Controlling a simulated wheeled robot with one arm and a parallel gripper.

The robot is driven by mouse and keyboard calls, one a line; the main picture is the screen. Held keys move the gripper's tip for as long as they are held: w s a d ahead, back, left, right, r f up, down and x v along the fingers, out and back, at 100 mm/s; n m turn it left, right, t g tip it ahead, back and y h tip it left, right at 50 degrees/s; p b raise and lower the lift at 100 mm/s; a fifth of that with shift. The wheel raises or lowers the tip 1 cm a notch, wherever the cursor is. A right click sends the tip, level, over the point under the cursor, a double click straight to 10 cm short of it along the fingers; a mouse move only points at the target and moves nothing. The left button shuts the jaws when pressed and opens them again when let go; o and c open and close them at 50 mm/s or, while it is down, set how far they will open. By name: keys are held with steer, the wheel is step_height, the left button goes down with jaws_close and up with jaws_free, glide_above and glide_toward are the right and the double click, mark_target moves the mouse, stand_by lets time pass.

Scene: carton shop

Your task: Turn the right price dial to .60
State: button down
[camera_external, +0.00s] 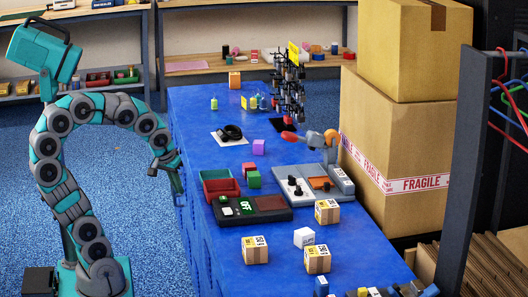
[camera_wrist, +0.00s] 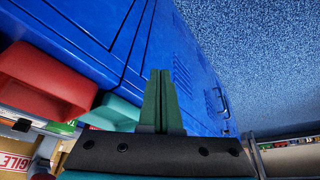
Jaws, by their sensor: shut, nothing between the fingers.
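A grey panel (camera_external: 312,172) stands right of the middle of the blue bench in the outside view. Small dark knobs (camera_external: 293,184) sit on its left part; which is the right price dial, and any numbers on it, I cannot make out. My gripper (camera_external: 178,188) hangs beside the bench's left edge, apart from the panel. In the wrist view its two green fingers (camera_wrist: 161,100) are together with nothing between them, in front of the bench's blue side. The dials are not seen in the wrist view.
A red bin (camera_wrist: 45,82) and a teal bin (camera_wrist: 112,110) show near my fingers in the wrist view. A black unit with a green OFF display (camera_external: 246,208) lies left of the panel. Several small cartons (camera_external: 317,259) stand in front.

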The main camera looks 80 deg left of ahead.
steer(key=w+a+r+m+t+y+b, duration=0.2)
steer(key=w+r+m+t+b, duration=0.15)
steer(key=w+r, duration=0.8)
steer(key=w+d+r+m+t+b, duration=0.25)
steer(key=d+r+m+t, duration=0.2)
steer(key=r, duration=0.45)
steer(key=w+d+r+m+t+b, duration=0.1)
steer(key=w+d+r+m+t, duration=0.25)
steer(key=d+r+m, duration=0.4)
steer(key=n+g+h, duration=0.5)
steer(key=n, duration=0.1)
glide_toward(296, 190)
step_height(296, 190, down, 4)
steer(key=shift+w+d+f, duration=0.1)
steer(key=shift+w, duration=0.1)
steer(key=w, duration=0.3)
steer(key=shift+w, duration=0.5)
